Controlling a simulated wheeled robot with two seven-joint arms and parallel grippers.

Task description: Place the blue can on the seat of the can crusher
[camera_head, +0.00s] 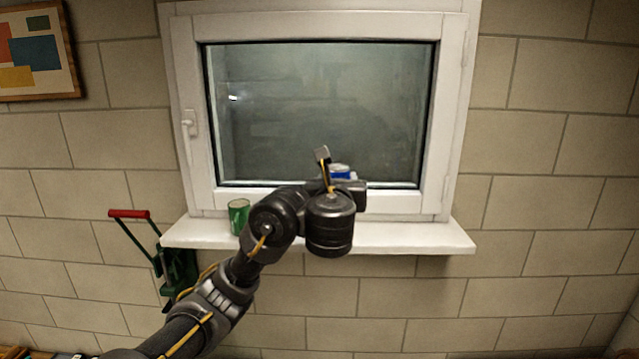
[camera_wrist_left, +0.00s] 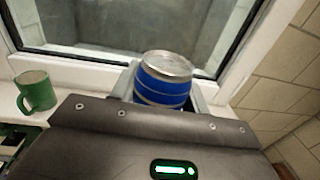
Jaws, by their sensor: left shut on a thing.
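The blue can (camera_wrist_left: 163,82) has a silver lid and sits between the fingers of my left gripper (camera_wrist_left: 166,92), which is shut on it. In the head view a small part of the blue can (camera_head: 339,172) shows above my left wrist, in front of the window; the wrist hides most of it and the fingers. The can crusher (camera_head: 178,272) is green with a red handle (camera_head: 130,213) and is at the wall left of the sill, with its lower part behind my left arm. Its seat cannot be made out. The left gripper is to the right of the crusher. My right gripper is not in view.
A green mug (camera_head: 238,215) stands on the left part of the white window sill (camera_head: 420,238), between the crusher and my left wrist. The window (camera_head: 320,110) is closed behind. The right part of the sill is bare. A framed picture (camera_head: 38,50) hangs at upper left.

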